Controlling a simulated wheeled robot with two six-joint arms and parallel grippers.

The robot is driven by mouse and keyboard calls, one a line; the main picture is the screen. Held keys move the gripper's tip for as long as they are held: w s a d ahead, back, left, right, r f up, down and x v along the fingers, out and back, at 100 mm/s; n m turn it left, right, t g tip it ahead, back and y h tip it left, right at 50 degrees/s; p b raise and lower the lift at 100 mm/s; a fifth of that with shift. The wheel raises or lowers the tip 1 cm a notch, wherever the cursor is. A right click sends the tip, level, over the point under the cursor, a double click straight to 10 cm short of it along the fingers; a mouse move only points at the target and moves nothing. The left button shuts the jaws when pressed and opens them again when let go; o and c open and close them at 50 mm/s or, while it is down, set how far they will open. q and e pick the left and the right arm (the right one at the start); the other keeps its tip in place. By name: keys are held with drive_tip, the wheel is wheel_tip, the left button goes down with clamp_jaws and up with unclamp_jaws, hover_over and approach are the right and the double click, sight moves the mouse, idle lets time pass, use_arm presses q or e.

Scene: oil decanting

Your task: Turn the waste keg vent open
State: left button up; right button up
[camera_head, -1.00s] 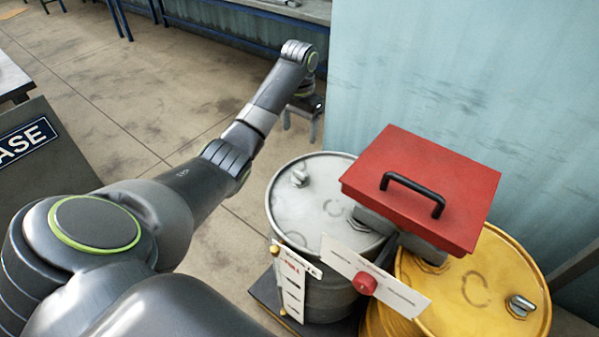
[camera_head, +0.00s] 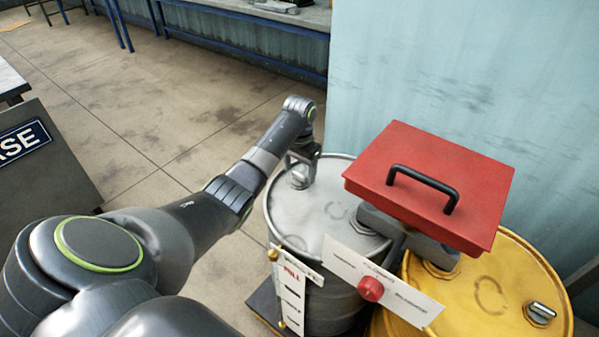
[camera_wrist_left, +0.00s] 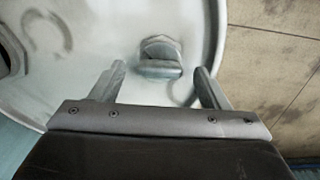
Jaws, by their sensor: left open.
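The grey waste keg (camera_head: 335,215) stands behind the level gauge plate, with its pale lid facing up. Its vent, a small metal knob near the rim, shows in the left wrist view (camera_wrist_left: 161,60) and in the head view (camera_head: 297,178). My left gripper (camera_head: 304,172) is above the lid at the vent, fingers pointing down. In the left wrist view the two open fingers (camera_wrist_left: 158,78) stand either side of the vent, and I see no contact. My right gripper is not in view.
A yellow drum (camera_head: 480,285) stands to the right of the keg. A red box lid with a black handle (camera_head: 430,180) overhangs between them. A white plate with a red knob (camera_head: 371,289) is in front. Open floor (camera_head: 120,140) lies left.

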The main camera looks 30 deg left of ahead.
use_arm(q)
drive_tip(key=shift+f, duration=0.45)
